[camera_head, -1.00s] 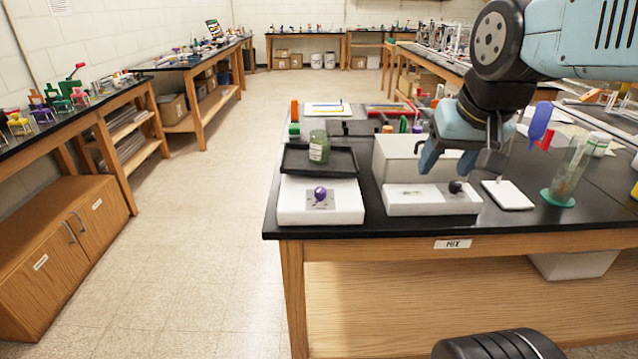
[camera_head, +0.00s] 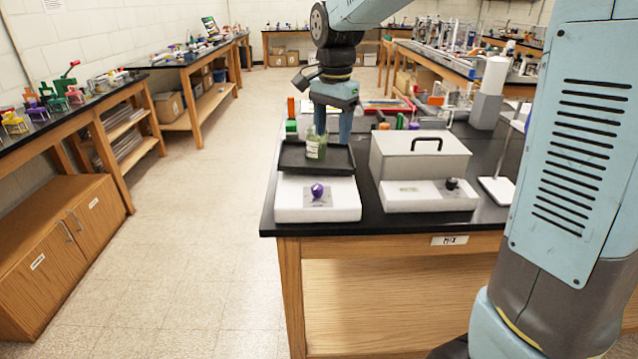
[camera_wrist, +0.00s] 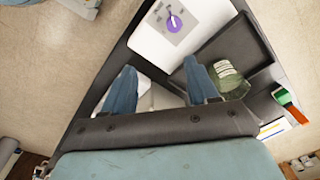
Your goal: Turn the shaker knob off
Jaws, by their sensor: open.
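The shaker (camera_head: 292,200) is a low white box at the bench's left front corner, with a black tray (camera_head: 290,160) on top. Its purple knob (camera_head: 317,191) sits on a grey panel on the front. In the wrist view the knob (camera_wrist: 173,22) shows at the top with a pale mark on it. A green glass bottle (camera_head: 316,147) stands upright on the tray. My gripper (camera_head: 332,138) is open and empty, pointing down by the tray, behind the bottle in the head view. In the wrist view the fingers are apart from the knob, the right one near the bottle (camera_wrist: 230,80).
A white device with a black knob (camera_head: 452,183) and a grey lidded box with a handle (camera_head: 425,158) stand right of the shaker. Coloured items (camera_head: 290,107) lie behind the tray. Open floor (camera_head: 190,270) lies left of the bench.

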